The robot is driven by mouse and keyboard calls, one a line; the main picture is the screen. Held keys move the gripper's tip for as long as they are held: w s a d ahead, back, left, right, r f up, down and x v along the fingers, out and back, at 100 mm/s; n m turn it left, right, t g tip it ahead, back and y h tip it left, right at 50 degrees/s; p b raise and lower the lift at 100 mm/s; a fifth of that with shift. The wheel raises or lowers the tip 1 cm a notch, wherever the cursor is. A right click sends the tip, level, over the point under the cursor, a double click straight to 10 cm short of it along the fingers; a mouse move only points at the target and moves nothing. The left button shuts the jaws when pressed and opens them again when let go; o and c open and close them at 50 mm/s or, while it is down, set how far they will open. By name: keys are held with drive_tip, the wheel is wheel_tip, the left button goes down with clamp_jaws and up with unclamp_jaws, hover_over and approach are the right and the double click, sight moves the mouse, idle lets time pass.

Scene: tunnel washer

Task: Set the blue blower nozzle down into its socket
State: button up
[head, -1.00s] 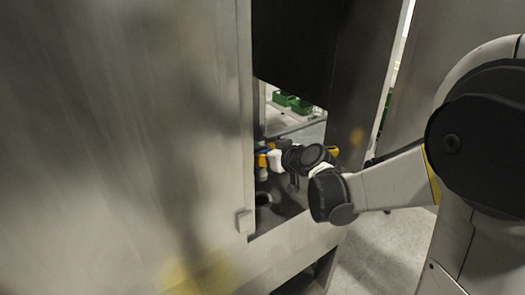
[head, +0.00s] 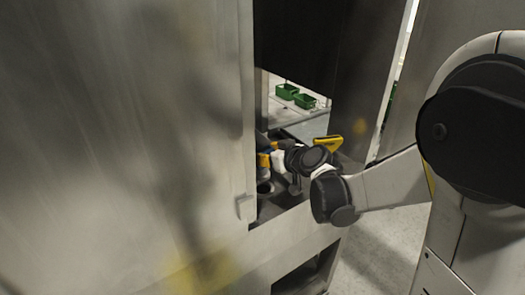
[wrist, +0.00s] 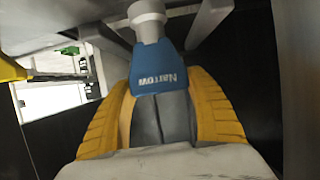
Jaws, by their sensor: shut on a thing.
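A large metal panel (head: 120,140) closes off the left, and a dark upright wall (head: 360,90) bounds the opening on the right. A yellow part (head: 328,142) stands right of my wrist. Green bins (head: 287,91) rest on a surface behind. Grey bars (wrist: 207,20) stand close beside the cylinder.

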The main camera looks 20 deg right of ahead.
sight(265, 168)
drive_tip(key=shift+f+b, duration=1.1)
drive_tip(key=shift+f, duration=0.45)
drive_tip(key=shift+s+f+b, duration=0.1)
drive_tip(key=shift+f+b, duration=1.15)
drive_tip(key=shift+f, duration=0.1)
drive_tip(key=shift+c, duration=0.2)
drive_tip(key=o, duration=1.4)
